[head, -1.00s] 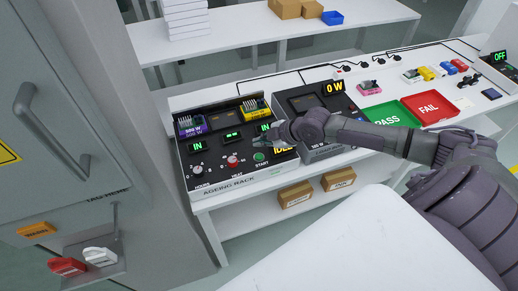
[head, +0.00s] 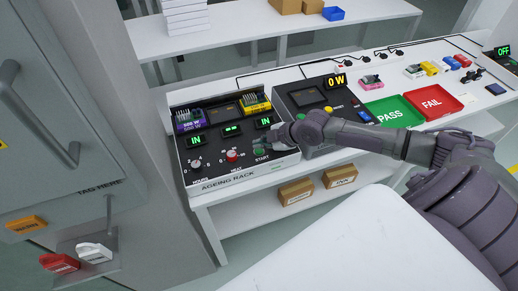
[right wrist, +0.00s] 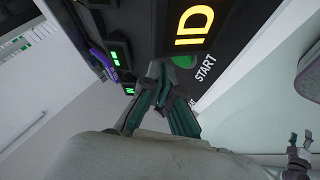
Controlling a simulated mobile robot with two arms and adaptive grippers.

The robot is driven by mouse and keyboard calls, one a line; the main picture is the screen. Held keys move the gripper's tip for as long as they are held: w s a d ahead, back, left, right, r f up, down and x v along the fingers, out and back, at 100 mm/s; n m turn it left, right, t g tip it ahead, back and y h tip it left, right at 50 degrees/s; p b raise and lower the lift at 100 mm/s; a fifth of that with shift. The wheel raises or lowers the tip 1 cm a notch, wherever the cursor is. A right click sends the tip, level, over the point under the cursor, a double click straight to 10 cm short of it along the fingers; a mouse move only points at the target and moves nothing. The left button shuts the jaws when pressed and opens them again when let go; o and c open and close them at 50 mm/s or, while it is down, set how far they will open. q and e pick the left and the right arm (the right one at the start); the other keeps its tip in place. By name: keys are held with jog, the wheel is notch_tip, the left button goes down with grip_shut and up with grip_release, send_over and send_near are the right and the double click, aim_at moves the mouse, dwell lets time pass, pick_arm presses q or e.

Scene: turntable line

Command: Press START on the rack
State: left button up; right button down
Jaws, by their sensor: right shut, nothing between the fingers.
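The ageing rack (head: 243,184) is a dark console on the white bench, with knobs, green displays and a green START button (head: 259,153) at its front right. In the right wrist view the button (right wrist: 184,61) shows beside the START lettering. My right gripper (head: 266,145) is shut and empty, its tips at the button's far edge in the head view. Its closed fingers (right wrist: 157,72) also show in the wrist view, close beside the button. I cannot tell whether they touch it. My left gripper (right wrist: 300,142) shows small in the wrist view, its fingers apart.
A second console (head: 312,98) reading 0 W stands right of the rack. The green PASS tray (head: 402,121) and red FAIL tray (head: 452,105) lie further right. A grey cabinet (head: 70,130) with a handle stands close on the left.

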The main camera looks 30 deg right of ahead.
aim_at(260, 152)
dwell(0.8)
jog(key=shift+f+b, duration=0.3)
jog(key=shift+f, duration=0.1)
jog(key=shift+f, duration=0.4)
dwell(0.5)
jog(key=shift+r, duration=0.1)
jog(key=shift+r+p, duration=0.45)
jog(key=shift+r, duration=0.25)
jog(key=shift+r, duration=0.1)
notch_tip(260, 152, up, 5)
jog(key=p, duration=0.4)
jog(key=shift+s+a, duration=0.1)
dwell(0.7)
